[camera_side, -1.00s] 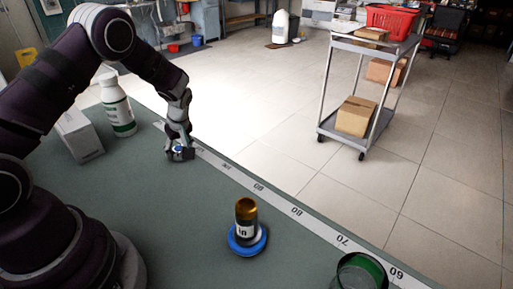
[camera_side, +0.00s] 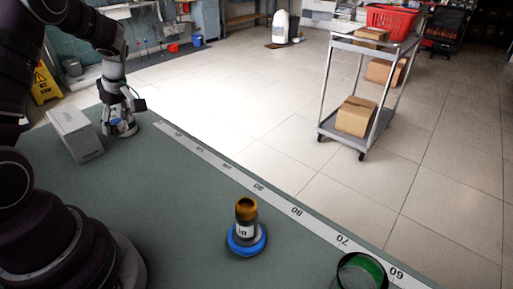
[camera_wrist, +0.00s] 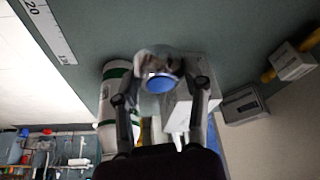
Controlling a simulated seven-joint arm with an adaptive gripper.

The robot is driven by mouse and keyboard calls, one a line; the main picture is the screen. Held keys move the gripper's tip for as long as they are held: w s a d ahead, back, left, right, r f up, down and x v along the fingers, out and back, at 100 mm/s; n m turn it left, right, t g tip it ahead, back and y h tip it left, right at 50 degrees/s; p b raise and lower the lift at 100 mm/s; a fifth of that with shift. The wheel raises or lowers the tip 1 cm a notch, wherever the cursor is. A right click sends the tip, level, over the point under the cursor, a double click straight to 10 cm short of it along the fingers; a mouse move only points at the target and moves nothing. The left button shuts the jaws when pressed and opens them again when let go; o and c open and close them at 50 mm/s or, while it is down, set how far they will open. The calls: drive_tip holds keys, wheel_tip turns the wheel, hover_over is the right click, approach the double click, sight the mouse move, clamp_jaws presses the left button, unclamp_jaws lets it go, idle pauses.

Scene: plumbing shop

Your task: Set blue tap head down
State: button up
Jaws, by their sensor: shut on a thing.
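The blue tap head (camera_wrist: 160,83) shows as a blue round face between my fingertips in the wrist view, with a greyish blurred part beside it. In the side view only a small blue patch (camera_side: 116,121) of it shows at my fingers. My gripper (camera_side: 120,124) is shut on it, at the far left of the green bench (camera_side: 180,215), next to the white box (camera_side: 75,133). I cannot tell whether the tap head touches the bench.
A white bottle with green bands (camera_wrist: 113,100) stands close by in the wrist view, mostly hidden by my gripper in the side view. An amber-topped bottle on a blue disc (camera_side: 246,240) and a green glass (camera_side: 360,272) stand farther right. The bench middle is clear.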

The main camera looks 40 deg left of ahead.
sight(123, 159)
drive_tip(key=shift+n, duration=0.3)
drive_tip(key=f, duration=0.5)
drive_tip(key=s+f, duration=0.1)
drive_tip(key=f, duration=0.2)
drive_tip(key=shift+a, duration=0.3)
drive_tip(key=shift+f, duration=0.1)
drive_tip(key=o, duration=1.2)
drive_tip(key=shift+f, duration=0.1)
drive_tip(key=shift+c, duration=0.2)
